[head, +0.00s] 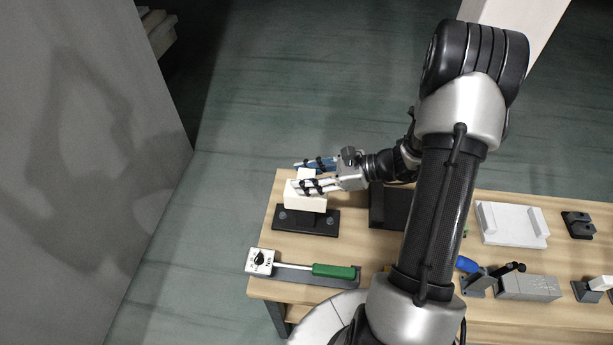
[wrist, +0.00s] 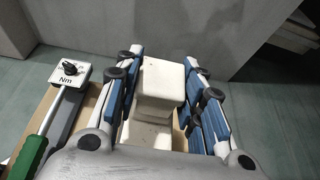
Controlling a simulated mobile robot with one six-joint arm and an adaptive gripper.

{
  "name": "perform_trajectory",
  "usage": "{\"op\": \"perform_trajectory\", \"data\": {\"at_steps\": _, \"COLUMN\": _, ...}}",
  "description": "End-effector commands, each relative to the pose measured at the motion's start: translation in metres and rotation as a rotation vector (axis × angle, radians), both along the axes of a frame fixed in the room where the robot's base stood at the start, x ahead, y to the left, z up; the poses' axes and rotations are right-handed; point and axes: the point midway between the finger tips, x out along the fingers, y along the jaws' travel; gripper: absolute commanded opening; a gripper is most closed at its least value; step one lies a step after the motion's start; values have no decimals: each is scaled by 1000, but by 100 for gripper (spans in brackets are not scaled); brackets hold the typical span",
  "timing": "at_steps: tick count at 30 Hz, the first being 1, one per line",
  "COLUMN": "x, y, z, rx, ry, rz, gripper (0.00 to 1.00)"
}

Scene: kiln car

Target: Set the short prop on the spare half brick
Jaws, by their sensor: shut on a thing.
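The short prop, a cream block, is between the fingers of my gripper (head: 308,174). In the wrist view its pale top (wrist: 160,82) fills the gap between the blue-padded fingers, and my gripper (wrist: 160,65) is shut on it. The spare half brick (head: 306,202), a wider cream block, sits on a black base plate (head: 290,222) at the left end of the bench. In the wrist view the half brick (wrist: 146,136) shows below the prop. The prop is over the half brick; I cannot tell whether they touch, as the fingers hide the joint.
A torque wrench with a dial (head: 260,262) and green handle (head: 334,271) lies along the front left edge of the wooden bench (head: 272,230). A white channelled block (head: 511,223), a grey block (head: 528,288) and a black block (head: 578,225) stand to the right. My arm hides the bench's middle.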

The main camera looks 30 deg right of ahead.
Motion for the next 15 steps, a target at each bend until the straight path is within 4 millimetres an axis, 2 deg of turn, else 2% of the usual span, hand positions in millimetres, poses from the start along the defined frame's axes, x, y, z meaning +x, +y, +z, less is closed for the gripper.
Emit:
{"op": "perform_trajectory", "data": {"at_steps": 1, "x": 0, "y": 0, "z": 0, "rx": 0, "ry": 0, "rz": 0, "gripper": 11}}
{"op": "perform_trajectory", "data": {"at_steps": 2, "x": 0, "y": 0, "z": 0, "rx": 0, "ry": 0, "rz": 0, "gripper": 37}}
{"op": "perform_trajectory", "data": {"at_steps": 12, "x": 0, "y": 0, "z": 0, "rx": 0, "ry": 0, "rz": 0, "gripper": 59}}
{"op": "perform_trajectory", "data": {"at_steps": 15, "x": 0, "y": 0, "z": 0, "rx": 0, "ry": 0, "rz": 0, "gripper": 59}}
